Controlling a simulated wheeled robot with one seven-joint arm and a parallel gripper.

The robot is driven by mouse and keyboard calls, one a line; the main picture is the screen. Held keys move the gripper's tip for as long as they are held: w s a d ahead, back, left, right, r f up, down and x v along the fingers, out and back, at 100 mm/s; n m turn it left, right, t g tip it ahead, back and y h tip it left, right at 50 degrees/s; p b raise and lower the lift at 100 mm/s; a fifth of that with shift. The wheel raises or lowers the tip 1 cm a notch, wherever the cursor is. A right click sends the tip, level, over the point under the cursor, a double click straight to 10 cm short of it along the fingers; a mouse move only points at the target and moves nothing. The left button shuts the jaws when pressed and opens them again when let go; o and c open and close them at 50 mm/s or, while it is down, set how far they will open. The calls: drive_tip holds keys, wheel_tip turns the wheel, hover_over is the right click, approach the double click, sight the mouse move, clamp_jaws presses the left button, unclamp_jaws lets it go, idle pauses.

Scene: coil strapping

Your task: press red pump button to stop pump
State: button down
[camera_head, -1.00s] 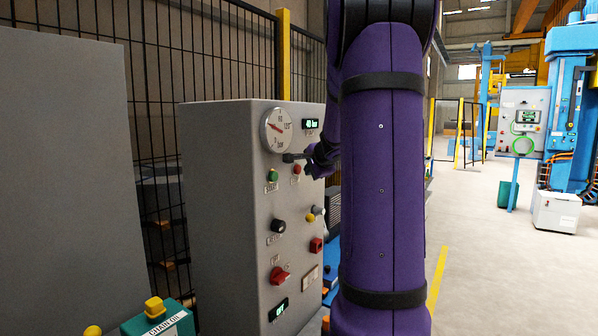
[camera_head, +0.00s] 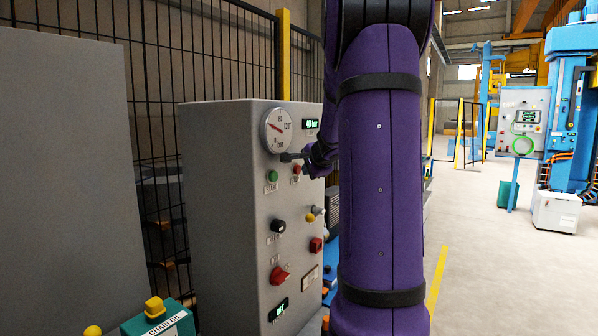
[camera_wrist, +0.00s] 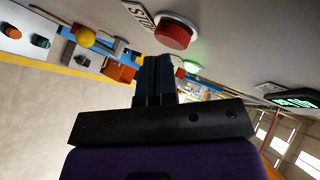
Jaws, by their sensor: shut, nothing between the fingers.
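The red stop button (camera_wrist: 173,33) sits on the grey panel beside a white label reading STOP in the wrist view. It also shows in the head view (camera_head: 297,169), small and just below my gripper. My gripper (camera_wrist: 157,62) is shut and empty, its two dark fingers side by side, tips just below the button in the wrist picture. They appear apart from the button; the exact gap is unclear. In the head view my gripper (camera_head: 284,157) is at the panel face, under the gauge and above the green button (camera_head: 273,176).
The grey control cabinet (camera_head: 225,200) carries a round gauge (camera_head: 277,130), a lit display (camera_head: 311,124), a black knob (camera_head: 278,226) and a red switch (camera_head: 279,275). A mesh fence (camera_head: 160,70) stands behind.

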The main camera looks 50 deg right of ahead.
drive_tip(key=shift+w, duration=0.5)
idle(0.5)
drive_tip(key=shift+s, duration=0.9)
drive_tip(key=s, duration=0.5)
drive_tip(key=shift+d, duration=0.25)
idle(1.0)
